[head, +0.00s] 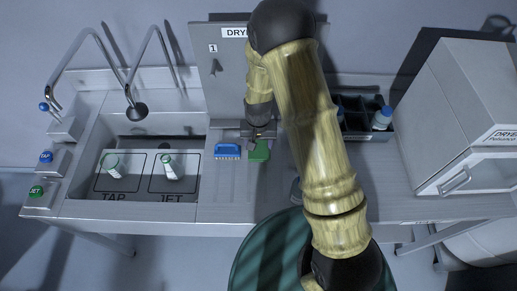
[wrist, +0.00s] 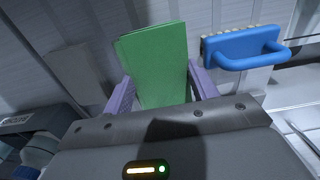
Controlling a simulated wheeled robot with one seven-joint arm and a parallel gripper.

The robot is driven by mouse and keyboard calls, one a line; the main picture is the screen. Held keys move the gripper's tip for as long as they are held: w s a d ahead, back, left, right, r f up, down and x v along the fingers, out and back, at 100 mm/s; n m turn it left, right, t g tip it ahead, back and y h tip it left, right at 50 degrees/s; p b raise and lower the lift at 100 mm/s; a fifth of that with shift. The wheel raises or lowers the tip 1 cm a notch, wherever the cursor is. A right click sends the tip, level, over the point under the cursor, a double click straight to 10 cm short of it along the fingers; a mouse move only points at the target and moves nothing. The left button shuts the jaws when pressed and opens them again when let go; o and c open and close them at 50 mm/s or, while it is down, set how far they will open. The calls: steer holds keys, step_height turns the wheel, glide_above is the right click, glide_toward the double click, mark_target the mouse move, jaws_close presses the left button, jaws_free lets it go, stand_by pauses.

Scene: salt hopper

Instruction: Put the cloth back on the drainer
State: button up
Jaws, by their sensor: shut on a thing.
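The folded green cloth (head: 260,152) is between the fingers of my gripper (head: 258,135), which is shut on it. In the wrist view the cloth (wrist: 155,65) stands out flat beyond the two purple fingers of my gripper (wrist: 160,92). The drainer (head: 225,190) is the grey ribbed surface right of the sink. The cloth is over its back right part, near the wall cabinet. I cannot tell whether the cloth touches the surface. My arm covers the area to the right of the cloth.
A blue brush (head: 228,151) lies just left of the cloth; it also shows in the wrist view (wrist: 243,47). A dark crate (head: 352,130) with a blue-capped bottle (head: 382,118) stands to the right. The drainer's front is clear.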

mark_target(258, 150)
steer(key=shift+f+p, duration=0.7)
steer(key=shift+f, duration=1.35)
steer(key=shift+f, duration=0.1)
steer(key=shift+f, duration=0.1)
steer(key=o, duration=1)
steer(key=shift+o, duration=0.2)
step_height(258, 150, up, 12)
steer(key=b, duration=0.3)
steer(key=shift+f+b, duration=0.25)
steer(key=shift+b, duration=0.05)
steer(key=shift+r, duration=0.45)
